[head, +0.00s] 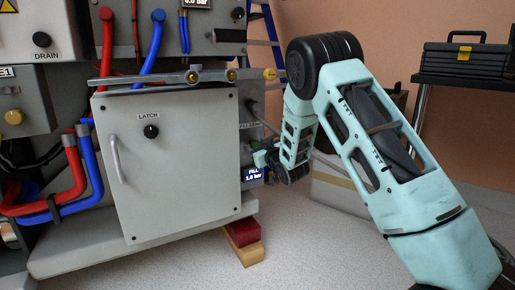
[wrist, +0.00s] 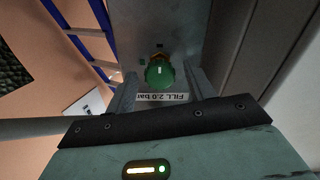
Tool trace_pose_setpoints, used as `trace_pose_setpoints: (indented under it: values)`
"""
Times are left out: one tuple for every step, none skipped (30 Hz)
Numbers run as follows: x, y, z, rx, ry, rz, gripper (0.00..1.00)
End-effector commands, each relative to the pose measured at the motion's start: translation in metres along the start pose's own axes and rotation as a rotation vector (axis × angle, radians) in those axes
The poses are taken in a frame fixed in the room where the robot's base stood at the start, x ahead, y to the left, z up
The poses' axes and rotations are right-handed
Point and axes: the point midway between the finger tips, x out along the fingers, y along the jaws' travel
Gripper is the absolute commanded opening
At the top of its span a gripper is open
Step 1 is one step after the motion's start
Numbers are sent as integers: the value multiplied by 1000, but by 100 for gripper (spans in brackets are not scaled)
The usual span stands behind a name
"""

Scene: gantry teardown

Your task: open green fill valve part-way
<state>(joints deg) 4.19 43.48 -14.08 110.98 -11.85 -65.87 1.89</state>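The green fill valve knob (wrist: 160,74) shows in the wrist view, on a grey panel above an upside-down label (wrist: 162,97) reading "FILL 2.0 bar". My gripper (wrist: 161,80) is open, with one finger on each side of the knob and a visible gap on both sides. I cannot tell how deep the knob sits between the fingers.
The white cabinet door (head: 175,185) with its latch is shut, left of my gripper. A metal bar (head: 180,77) runs above it. A blue ladder (wrist: 85,40) stands behind. A toolbox (head: 467,58) sits at the right.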

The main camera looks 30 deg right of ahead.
Motion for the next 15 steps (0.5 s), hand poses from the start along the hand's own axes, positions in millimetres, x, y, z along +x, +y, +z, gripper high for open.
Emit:
trace_pose_setpoints:
  values:
    - [0,0,0,0,0,0,42]
    - [0,0,0,0,0,0,34]
    - [0,0,0,0,0,0,23]
    - [0,0,0,0,0,0,15]
    - [0,0,0,0,0,0,9]
    - [0,0,0,0,0,0,9]
    - [0,0,0,0,0,0,9]
    - [0,0,0,-1,0,0,9]
    - [0,0,0,-2,0,0,9]
    - [0,0,0,-4,0,0,9]
    - [0,0,0,-7,0,0,9]
    - [0,0,0,-14,0,0,9]
    - [0,0,0,-20,0,-1,9]
    - [0,0,0,-28,0,-1,9]
    - [0,0,0,-41,0,-1,9]
